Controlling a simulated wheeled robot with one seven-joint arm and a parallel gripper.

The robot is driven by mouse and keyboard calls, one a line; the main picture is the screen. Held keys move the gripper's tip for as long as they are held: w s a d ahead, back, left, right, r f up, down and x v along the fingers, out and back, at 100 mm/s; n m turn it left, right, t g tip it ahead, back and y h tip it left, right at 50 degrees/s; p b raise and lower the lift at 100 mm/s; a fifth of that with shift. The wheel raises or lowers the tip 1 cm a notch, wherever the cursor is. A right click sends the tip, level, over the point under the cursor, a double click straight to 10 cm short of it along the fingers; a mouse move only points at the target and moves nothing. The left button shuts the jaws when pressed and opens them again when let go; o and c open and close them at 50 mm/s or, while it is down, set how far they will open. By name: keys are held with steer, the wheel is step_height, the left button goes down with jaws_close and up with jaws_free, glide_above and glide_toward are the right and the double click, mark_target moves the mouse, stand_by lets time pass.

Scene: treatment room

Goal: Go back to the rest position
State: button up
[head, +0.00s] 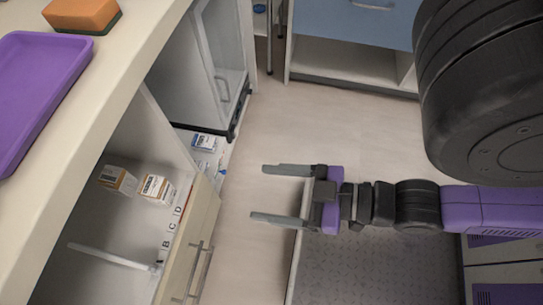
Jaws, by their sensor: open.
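My gripper (284,194) is open and empty, its two grey fingers pointing left. It is in the middle of the head view, above the pale floor, to the right of an open cabinet. My purple and black arm reaches in from the right edge. A gap lies between the fingertips and the cabinet's drawer front (188,252).
A counter (112,62) at the left bears a purple tray (82,62) and an orange sponge (80,14). Small boxes (117,179) and (157,188) boxes stand in the open cabinet below. A blue-fronted cabinet (352,30) is at the back. Pale floor (310,130) is clear.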

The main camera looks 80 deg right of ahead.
step_height(320, 180, up, 24)
steer(key=p, duration=2.4)
